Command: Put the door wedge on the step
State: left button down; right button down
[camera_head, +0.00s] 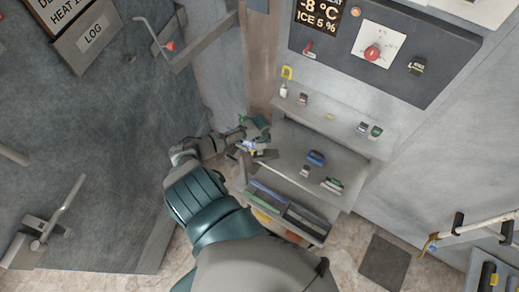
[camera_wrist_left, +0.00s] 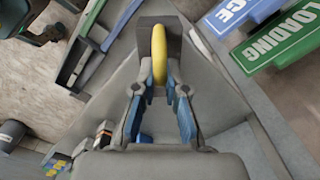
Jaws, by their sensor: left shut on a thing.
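In the left wrist view, my left gripper (camera_wrist_left: 160,88) is shut on a dark grey block with a yellow loop (camera_wrist_left: 159,55), which I take for the door wedge (camera_wrist_left: 173,38). The loop stands between the fingers and the block lies beyond their tips. In the head view, my left gripper (camera_head: 250,133) is at the left side of a grey stepped unit; the held thing is too small there to make out surely. The unit's middle level, likely the step (camera_head: 290,139), carries a few small items. My right gripper is not in view.
Blue, green and dark bins or signs (camera_head: 285,210) line the unit's lower front. Small clips and a yellow padlock (camera_head: 287,73) sit on the upper ledge. A control panel (camera_head: 380,50) is above. A grey door (camera_head: 90,130) with handles stands left. A dark floor mat (camera_head: 384,263) lies right.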

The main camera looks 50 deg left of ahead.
pick_arm(q)
jog(key=shift+d, duration=0.1)
jog(key=c, duration=1.2)
grip_release()
jog(key=shift+f, duration=0.1)
jog(key=shift+r, duration=0.2)
notch_tip(320, 180, up, 12)
jog(key=shift+p, duration=0.45)
jog(key=shift+s+d+f, duration=0.1)
jog(key=shift+f, duration=0.05)
